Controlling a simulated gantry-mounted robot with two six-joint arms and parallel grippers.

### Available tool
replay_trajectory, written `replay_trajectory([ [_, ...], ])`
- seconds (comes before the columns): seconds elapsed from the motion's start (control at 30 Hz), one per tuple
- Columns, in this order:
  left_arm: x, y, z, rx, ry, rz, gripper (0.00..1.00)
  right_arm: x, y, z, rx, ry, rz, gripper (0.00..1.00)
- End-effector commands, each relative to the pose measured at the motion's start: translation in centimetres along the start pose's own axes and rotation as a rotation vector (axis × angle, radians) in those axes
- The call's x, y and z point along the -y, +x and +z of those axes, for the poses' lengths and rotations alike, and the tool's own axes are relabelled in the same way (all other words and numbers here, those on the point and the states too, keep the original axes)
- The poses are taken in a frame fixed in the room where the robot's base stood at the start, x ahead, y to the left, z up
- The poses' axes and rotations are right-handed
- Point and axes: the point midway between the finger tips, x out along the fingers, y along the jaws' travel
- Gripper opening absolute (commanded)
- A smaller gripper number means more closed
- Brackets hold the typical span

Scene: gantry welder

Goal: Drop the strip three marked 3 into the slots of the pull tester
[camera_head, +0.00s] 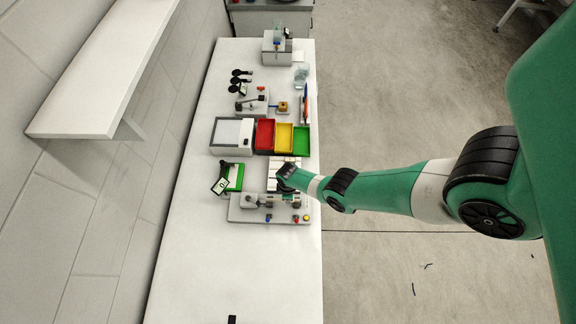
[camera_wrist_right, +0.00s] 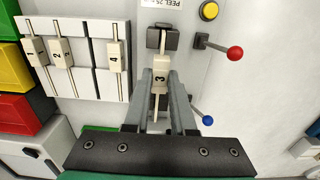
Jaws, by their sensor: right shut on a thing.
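The pull tester (camera_head: 270,208) is the grey bench unit in the head view. In the right wrist view its panel (camera_wrist_right: 185,72) carries a dark clamp (camera_wrist_right: 173,41), with part of the label "PEEL 25" readable. My right gripper (camera_wrist_right: 160,98) is shut on strip three (camera_wrist_right: 160,78), a cream tag marked 3 with a thin rod. The strip's far end overlaps the dark clamp; I cannot tell whether it sits in the slots or above them. The near slot is hidden by my gripper. In the head view my right gripper (camera_head: 286,178) is above the rack and tester. My left gripper is not in view.
A white rack (camera_wrist_right: 88,52) holds strips 1, 2 and 4 beside the tester. Levers with a red knob (camera_wrist_right: 235,53) and a blue knob (camera_wrist_right: 208,121) stick out nearby. Red, yellow and green bins (camera_head: 302,139) stand behind. The bench front (camera_head: 235,270) is mostly clear.

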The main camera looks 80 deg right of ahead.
Motion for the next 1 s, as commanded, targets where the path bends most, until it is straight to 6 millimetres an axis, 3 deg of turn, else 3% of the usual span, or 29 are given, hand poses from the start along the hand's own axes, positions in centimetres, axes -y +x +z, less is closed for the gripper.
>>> replay_trajectory([
  [1.0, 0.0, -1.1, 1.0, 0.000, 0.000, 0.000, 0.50, 0.0, 1.5, 0.0, 0.000, 0.000, 0.000, 0.00],
])
